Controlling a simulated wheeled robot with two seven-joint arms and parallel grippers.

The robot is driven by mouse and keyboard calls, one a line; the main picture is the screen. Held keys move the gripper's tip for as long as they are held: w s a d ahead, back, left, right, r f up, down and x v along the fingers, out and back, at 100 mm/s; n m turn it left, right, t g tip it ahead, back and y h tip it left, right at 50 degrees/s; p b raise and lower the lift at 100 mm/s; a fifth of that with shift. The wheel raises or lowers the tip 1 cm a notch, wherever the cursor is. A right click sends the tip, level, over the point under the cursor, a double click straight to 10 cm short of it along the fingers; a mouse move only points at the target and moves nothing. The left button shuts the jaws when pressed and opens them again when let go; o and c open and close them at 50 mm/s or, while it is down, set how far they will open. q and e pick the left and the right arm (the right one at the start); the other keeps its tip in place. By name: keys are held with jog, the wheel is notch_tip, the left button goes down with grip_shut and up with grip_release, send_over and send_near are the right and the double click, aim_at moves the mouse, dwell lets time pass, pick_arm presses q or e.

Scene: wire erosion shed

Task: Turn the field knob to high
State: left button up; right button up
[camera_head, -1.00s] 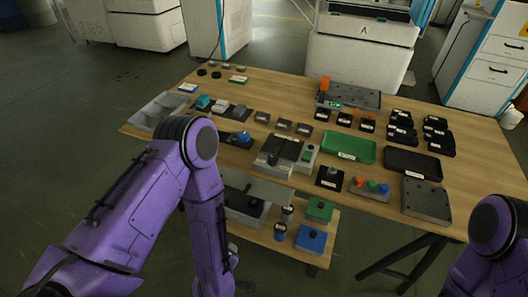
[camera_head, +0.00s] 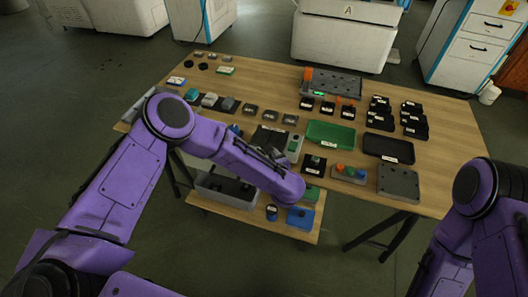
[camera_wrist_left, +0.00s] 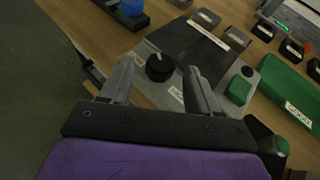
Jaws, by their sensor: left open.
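The field knob (camera_wrist_left: 160,68) is a round black knob with a small light mark, on the grey face of a control box (camera_wrist_left: 152,97) in the left wrist view. White labels sit beside it, too small to read. My left gripper (camera_wrist_left: 157,70) is open, its two grey fingers reaching toward the knob from either side; I cannot tell whether they touch it. In the head view the box (camera_head: 295,145) is partly covered by my left forearm, and the knob is hidden. My right gripper is out of view; only its purple arm shows at the right edge.
A green button (camera_wrist_left: 239,90) stands on the box right of the knob. A green tray (camera_head: 331,133) and a black tray (camera_head: 388,147) lie further right on the wooden table. A lower shelf (camera_head: 240,213) holds several items, including a blue box (camera_head: 300,218).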

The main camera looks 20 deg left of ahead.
pick_arm(q)
jog(key=shift+w+a+f, duration=0.2)
jog(key=shift+w, duration=0.05)
jog(key=c, duration=1)
jog(key=shift+c, duration=0.2)
